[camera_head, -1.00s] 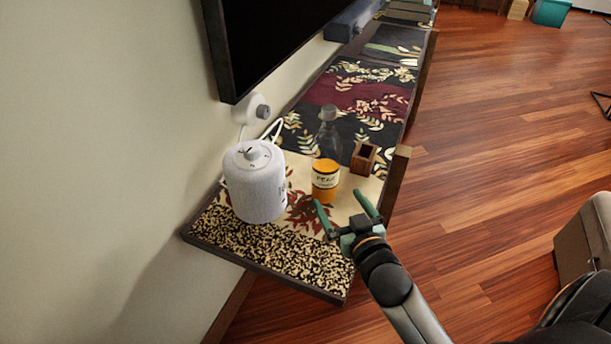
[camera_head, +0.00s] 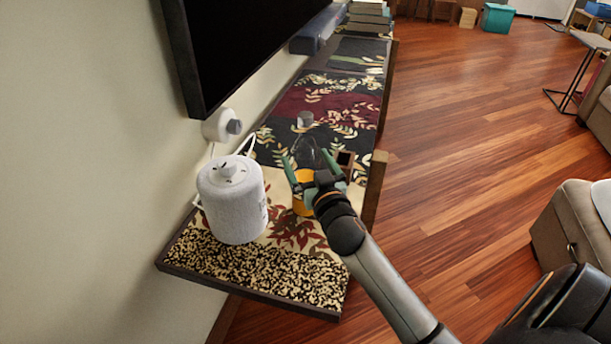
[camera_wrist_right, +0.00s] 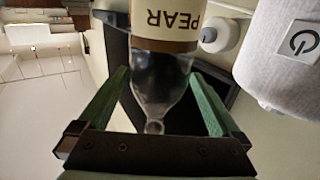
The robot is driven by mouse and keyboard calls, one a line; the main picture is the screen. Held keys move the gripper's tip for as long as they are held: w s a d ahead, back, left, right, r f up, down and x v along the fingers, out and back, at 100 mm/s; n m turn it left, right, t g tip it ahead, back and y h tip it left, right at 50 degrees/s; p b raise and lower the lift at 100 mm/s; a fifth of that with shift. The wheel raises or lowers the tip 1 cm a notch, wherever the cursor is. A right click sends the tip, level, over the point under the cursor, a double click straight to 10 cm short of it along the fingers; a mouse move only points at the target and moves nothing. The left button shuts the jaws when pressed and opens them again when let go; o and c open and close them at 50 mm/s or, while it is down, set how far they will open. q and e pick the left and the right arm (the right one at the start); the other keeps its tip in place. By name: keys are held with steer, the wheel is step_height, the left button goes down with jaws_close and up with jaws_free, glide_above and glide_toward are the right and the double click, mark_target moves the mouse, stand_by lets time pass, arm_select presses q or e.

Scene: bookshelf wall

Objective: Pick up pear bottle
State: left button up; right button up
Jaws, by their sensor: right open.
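My left gripper is not in view.
A white speckled canister (camera_head: 232,200) stands close to the left of the bottle. A small wooden box (camera_head: 345,160) is just behind the gripper to the right. A dark screen (camera_head: 235,45) hangs above the shelf (camera_head: 250,275). Open floor (camera_head: 450,150) lies to the right.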

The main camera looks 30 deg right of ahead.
steer(key=shift+x, duration=2.35)
jaws_close()
steer(key=shift+r, duration=0.15)
